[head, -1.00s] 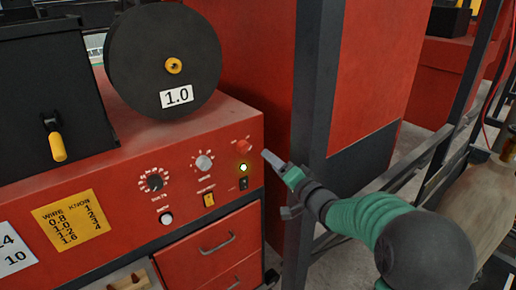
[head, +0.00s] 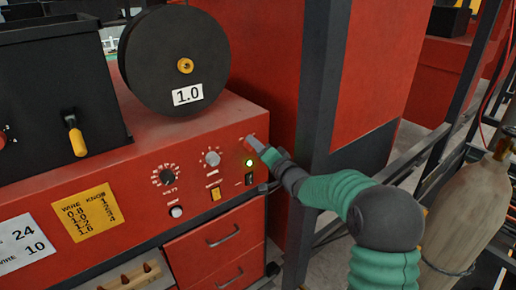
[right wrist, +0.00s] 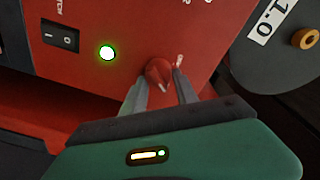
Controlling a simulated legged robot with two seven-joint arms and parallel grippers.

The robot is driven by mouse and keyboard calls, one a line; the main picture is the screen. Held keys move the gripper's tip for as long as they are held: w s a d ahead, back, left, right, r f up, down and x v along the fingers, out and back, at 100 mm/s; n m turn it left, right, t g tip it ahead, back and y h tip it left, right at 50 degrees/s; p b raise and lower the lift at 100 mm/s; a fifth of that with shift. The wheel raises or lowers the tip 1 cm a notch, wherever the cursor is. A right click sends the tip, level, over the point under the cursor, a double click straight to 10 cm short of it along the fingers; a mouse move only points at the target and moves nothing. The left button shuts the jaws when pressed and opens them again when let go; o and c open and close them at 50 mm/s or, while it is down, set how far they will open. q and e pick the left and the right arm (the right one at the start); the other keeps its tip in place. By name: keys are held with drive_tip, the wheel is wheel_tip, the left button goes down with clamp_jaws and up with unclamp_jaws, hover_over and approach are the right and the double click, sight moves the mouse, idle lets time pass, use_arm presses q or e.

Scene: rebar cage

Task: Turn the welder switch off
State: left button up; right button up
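The red welder (head: 110,190) has a front panel with knobs, a lit green lamp (head: 248,162) and a small black rocker switch (head: 251,179). In the right wrist view the lamp (right wrist: 107,53) glows, and the rocker switch (right wrist: 60,37) beside it has I and O marks. A red rotary knob (right wrist: 158,72) sits above the lamp on the panel. My right gripper (head: 255,145) is at this knob. In the right wrist view its fingers (right wrist: 160,88) are apart, one on each side of the knob; I cannot tell whether they touch it. My left gripper is not in view.
A black wire spool (head: 170,60) marked 1.0 and a black box (head: 60,95) with a yellow handle stand on the welder. Drawers (head: 215,240) are below the panel. A dark post (head: 318,90) stands right behind my right gripper, and a gas cylinder (head: 465,205) at the right.

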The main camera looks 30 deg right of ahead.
drive_tip(key=shift+a+f, duration=0.45)
drive_tip(key=shift+a, duration=0.15)
clamp_jaws()
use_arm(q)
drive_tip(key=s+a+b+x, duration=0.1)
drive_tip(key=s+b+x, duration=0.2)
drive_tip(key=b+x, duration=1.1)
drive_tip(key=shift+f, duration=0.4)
use_arm(e)
drive_tip(key=shift+d+f+n+t+y, duration=0.15)
drive_tip(key=shift+n+y, duration=0.15)
drive_tip(key=shift+n, duration=2.85)
drive_tip(key=shift+d+f+n+t+y, duration=0.1)
drive_tip(key=shift+n+y, duration=0.2)
drive_tip(key=shift+n, duration=2.9)
drive_tip(key=shift+d+f+n+t+y, duration=0.15)
drive_tip(key=shift+n+y, duration=0.15)
drive_tip(key=shift+n, duration=2.85)
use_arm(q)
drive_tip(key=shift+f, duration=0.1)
use_arm(e)
drive_tip(key=shift+r, duration=0.1)
